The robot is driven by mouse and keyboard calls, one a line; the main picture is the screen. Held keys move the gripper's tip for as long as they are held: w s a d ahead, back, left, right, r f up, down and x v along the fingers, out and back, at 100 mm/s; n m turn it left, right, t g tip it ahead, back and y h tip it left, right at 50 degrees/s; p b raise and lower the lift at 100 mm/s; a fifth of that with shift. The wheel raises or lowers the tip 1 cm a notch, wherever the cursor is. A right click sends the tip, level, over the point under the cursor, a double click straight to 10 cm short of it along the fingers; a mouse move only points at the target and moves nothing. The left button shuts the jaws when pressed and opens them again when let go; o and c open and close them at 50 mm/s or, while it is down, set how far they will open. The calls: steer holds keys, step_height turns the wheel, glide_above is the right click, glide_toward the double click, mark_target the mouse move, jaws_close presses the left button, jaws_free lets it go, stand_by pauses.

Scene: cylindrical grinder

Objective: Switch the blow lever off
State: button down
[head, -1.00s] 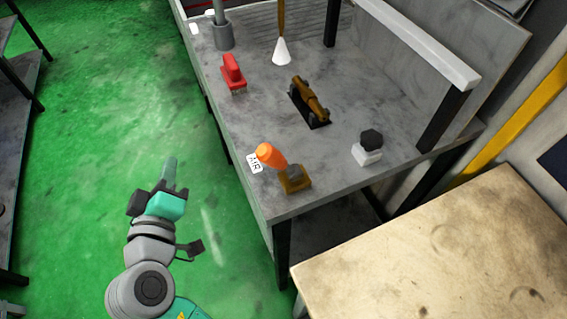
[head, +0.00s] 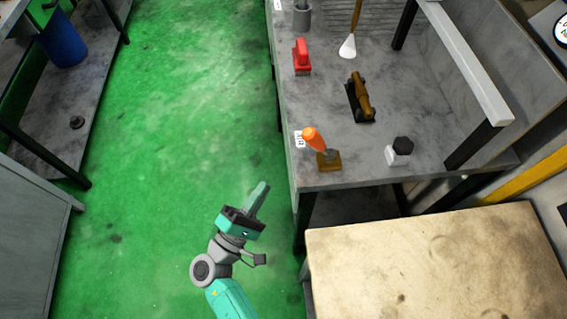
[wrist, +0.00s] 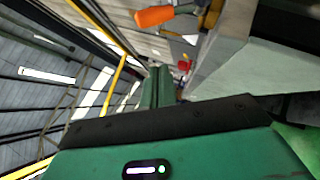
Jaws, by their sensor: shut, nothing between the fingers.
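The blow lever has an orange handle (head: 314,139) on a brass-coloured base (head: 328,161), at the near left corner of the grey bench, beside a white label (head: 299,139). The handle leans up and to the left. The orange handle (wrist: 155,16) also shows at the top of the wrist view. My gripper (head: 262,187) is shut and empty over the green floor, left of the bench and below the lever in the picture. It is apart from the lever. Its shut fingers (wrist: 158,86) point away from the wrist camera, with the lever above them in that view.
A worn beige tabletop (head: 430,255) stands in front. Green floor (head: 180,130) lies open to the left.

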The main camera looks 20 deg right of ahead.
mark_target(320, 145)
steer(key=x, duration=0.4)
steer(key=s+x, duration=0.1)
steer(key=x, duration=0.3)
steer(key=s+d+r+x, duration=0.1)
steer(key=x, duration=0.3)
steer(key=shift+s+d, duration=0.15)
steer(key=shift+d, duration=0.05)
